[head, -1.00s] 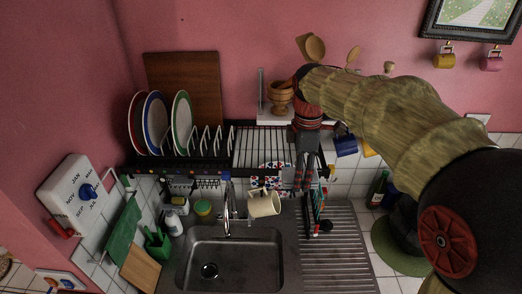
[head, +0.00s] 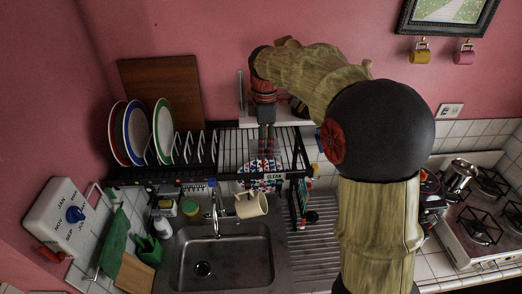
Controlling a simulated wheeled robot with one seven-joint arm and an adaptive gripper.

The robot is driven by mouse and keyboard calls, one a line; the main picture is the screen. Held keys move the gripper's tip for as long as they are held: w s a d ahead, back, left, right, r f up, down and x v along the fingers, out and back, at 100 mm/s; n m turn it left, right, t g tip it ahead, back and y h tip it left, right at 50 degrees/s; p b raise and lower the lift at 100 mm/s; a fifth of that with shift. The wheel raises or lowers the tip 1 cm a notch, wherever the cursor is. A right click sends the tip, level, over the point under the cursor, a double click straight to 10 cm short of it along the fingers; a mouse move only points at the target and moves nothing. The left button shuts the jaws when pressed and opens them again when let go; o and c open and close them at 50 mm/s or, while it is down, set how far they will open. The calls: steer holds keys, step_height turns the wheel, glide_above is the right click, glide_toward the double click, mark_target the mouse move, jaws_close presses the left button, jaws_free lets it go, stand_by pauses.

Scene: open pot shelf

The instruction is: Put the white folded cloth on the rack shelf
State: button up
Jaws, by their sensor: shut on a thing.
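My gripper (head: 265,150) points down over the right part of the black rack (head: 170,173), in front of the pink wall. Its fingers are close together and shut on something. I take this to be the white folded cloth, but its outline is not clear among the fingers and pale wires. The rack shelf (head: 231,146) has thin wires and lies behind the sink, and the fingertips overlap it in the head view. I cannot tell the height gap between fingertips and wires.
Several plates (head: 162,130) stand at the rack's left. A patterned item (head: 256,183) and a "CLEAN" sign (head: 274,176) are at its front. A cream mug (head: 251,205) is by the faucet (head: 215,205). A white wall shelf (head: 290,117) is behind my gripper. The sink (head: 225,262) is empty.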

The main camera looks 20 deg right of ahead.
mark_target(261, 161)
steer(key=w+f, duration=0.2)
steer(key=f, duration=0.1)
steer(key=shift+w+a+p, duration=0.15)
steer(key=shift+w+p, duration=0.15)
steer(key=shift+p, duration=0.05)
steer(key=shift+f+p, duration=0.6)
steer(key=shift+f, duration=1.05)
steer(key=shift+w, duration=0.1)
steer(key=shift+f, duration=0.2)
steer(key=o, duration=1.1)
steer(key=shift+r, duration=0.1)
